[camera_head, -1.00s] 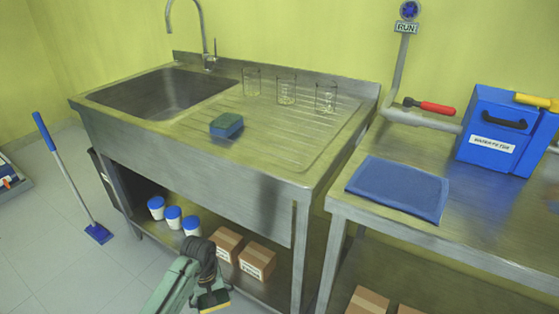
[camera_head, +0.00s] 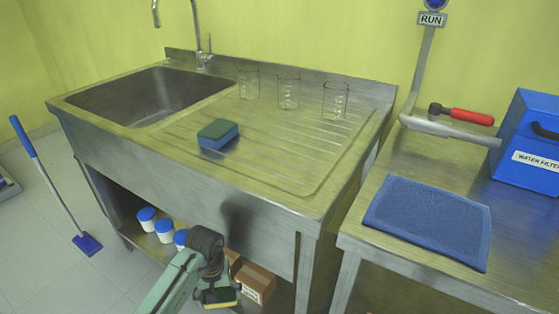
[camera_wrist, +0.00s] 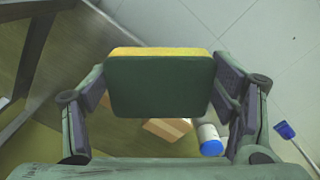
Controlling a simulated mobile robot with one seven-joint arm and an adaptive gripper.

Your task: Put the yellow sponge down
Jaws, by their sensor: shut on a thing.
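My gripper (camera_wrist: 158,92) is shut on the yellow sponge (camera_wrist: 160,84), which has a dark green layer facing the wrist camera and a yellow edge. In the head view, the sponge (camera_head: 219,304) shows at the bottom, held in front of the sink unit and below its worktop. A blue sponge with a green top (camera_head: 218,134) lies on the ribbed drainboard (camera_head: 270,165), left of its middle. My gripper is apart from the drainboard.
Several glass beakers (camera_head: 288,92) stand along the back of the drainboard. The sink basin (camera_head: 140,98) is at left. A blue mat (camera_head: 428,222) and water filter box (camera_head: 530,150) are on the right bench. Tubs (camera_head: 165,231) and boxes (camera_head: 256,284) fill the lower shelf. The drainboard's front is clear.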

